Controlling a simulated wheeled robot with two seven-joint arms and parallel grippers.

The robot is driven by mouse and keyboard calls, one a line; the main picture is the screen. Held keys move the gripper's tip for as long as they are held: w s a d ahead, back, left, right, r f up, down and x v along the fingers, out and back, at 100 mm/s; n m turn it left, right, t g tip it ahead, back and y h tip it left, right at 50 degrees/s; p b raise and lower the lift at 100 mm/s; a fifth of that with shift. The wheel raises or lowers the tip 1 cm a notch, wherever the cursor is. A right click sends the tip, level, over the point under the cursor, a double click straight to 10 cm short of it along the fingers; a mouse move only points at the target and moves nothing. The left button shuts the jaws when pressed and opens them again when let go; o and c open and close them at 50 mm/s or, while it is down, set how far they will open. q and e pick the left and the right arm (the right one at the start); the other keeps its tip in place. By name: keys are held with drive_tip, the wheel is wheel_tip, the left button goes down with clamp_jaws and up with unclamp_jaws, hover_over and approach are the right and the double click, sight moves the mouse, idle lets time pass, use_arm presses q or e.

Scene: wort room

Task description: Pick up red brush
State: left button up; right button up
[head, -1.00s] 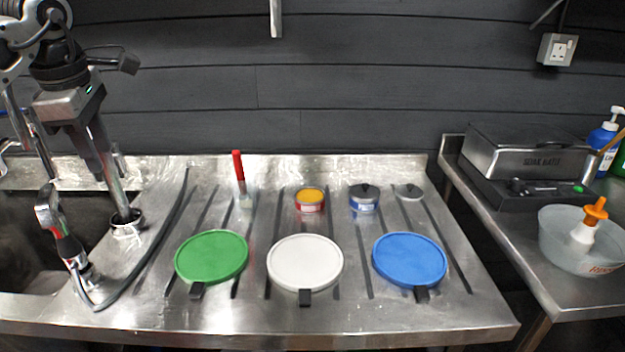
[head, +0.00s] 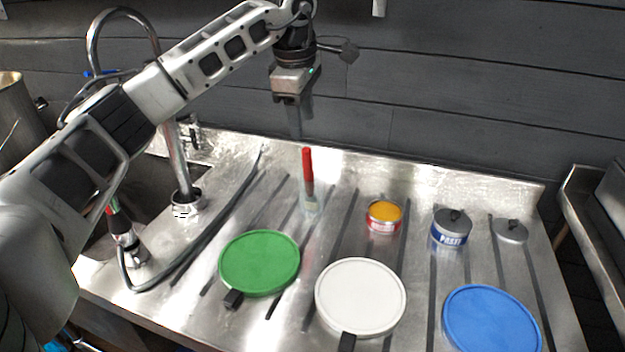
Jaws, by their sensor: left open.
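The red brush (head: 307,165) stands upright on the steel drainer, its red handle up and its pale lower end in or against a small clear holder (head: 309,204); I cannot tell which. My left gripper (head: 296,125) comes in from the left and hangs pointing down, just above and slightly left of the handle's top. Its jaws are open and empty, seen nearly edge-on. I cannot tell whether the gripper is over the brush or behind it. My right gripper is not in view.
Right of the brush stand a yellow-topped tin (head: 384,215), a paste tin (head: 451,231) and a small grey lid (head: 510,231). In front lie green (head: 259,263), white (head: 360,296) and blue (head: 491,321) discs. A tap (head: 176,160) and black hose (head: 205,245) are at left.

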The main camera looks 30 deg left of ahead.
sight(305, 149)
use_arm(q)
drive_tip(key=f, duration=0.2)
drive_tip(key=w+f, duration=0.1)
drive_tip(key=f, duration=0.2)
drive_tip(key=shift+a+f, duration=0.1)
drive_tip(key=shift+w+f+p, duration=0.15)
drive_tip(key=shift+f+p, duration=0.2)
drive_tip(key=shift+f, duration=0.45)
drive_tip(key=f, duration=0.3)
drive_tip(key=shift+w+f+p, duration=0.3)
drive_tip(key=shift+w+p, duration=0.1)
drive_tip(key=shift+w+f, duration=0.1)
drive_tip(key=shift+f, duration=0.3)
clamp_jaws()
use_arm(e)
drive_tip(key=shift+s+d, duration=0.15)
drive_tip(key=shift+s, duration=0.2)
